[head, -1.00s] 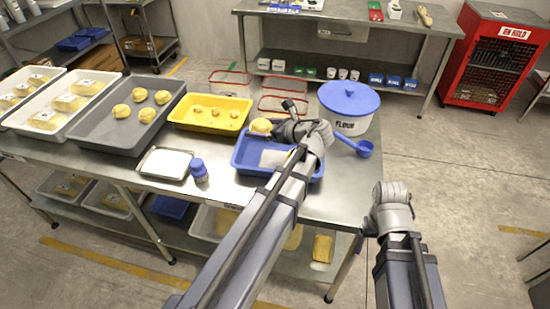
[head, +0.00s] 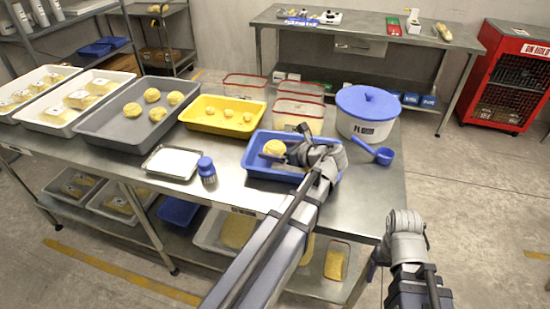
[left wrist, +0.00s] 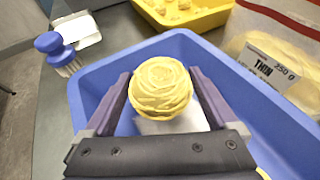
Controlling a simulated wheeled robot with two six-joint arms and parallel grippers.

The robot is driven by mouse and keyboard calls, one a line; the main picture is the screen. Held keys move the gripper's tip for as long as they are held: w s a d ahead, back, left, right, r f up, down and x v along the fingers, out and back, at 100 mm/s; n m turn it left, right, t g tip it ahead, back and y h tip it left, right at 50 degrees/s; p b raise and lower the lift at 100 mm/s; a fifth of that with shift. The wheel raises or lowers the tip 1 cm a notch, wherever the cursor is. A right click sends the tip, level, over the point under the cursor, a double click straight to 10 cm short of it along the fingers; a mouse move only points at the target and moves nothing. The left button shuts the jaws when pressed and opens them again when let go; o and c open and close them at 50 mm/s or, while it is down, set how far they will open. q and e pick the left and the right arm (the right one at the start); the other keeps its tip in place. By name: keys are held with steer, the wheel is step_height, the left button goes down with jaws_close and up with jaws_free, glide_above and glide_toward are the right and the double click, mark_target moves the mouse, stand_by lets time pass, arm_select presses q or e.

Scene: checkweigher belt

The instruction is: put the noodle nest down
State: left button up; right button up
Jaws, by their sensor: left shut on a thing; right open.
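A round yellow noodle nest (head: 274,147) is held by my left gripper (head: 272,152) inside the outline of the blue tray (head: 252,169). In the left wrist view the nest (left wrist: 161,88) sits between the two purple fingers of the left gripper (left wrist: 160,92), with the blue tray (left wrist: 92,82) around and below. A pale flat patch (left wrist: 180,125) shows beneath the nest. Whether the nest touches the tray floor cannot be told. My right gripper (head: 373,270) is mostly hidden by its own arm, low beside the table's right end; only a purple bit shows.
A yellow tray (head: 196,126) with small nests and a grey tray (head: 97,127) with several nests stand left. A flour tub (head: 362,125), blue scoop (head: 383,156) and clear red-rimmed containers (head: 300,112) stand close by.

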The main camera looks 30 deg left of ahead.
arm_select(q)
steer(key=shift+f, duration=0.6)
arm_select(e)
steer(key=shift+f, duration=0.6)
steer(key=shift+f, duration=0.1)
arm_select(q)
steer(key=shift+f+b, duration=0.45)
steer(key=shift+b, duration=0.15)
arm_select(e)
steer(key=shift+f, duration=0.4)
arm_select(q)
steer(key=shift+f, duration=0.15)
arm_select(e)
steer(key=shift+f, duration=0.15)
arm_select(q)
steer(key=o, duration=1.1)
